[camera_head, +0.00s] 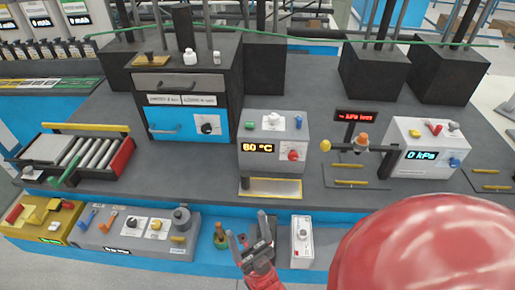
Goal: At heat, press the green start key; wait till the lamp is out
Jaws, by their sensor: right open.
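A grey heater box (275,166) in the middle shows 80 °C in yellow digits on a dark display (257,148). On its top are a small green key (250,125), a pale round piece (273,119) and a blue piece (298,122). A red knob (293,155) is on its front. I cannot tell which piece is the lamp or whether it is lit. My right gripper (248,231) is open, below the heater box at the front blue edge, apart from the green key. My left gripper is not in view.
A black oven with a blue door (185,123) stands to the left. A white box reading 0 kPa (420,153) is at the right. Panels with knobs (137,232) line the front left. A white box (302,245) stands just right of my gripper.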

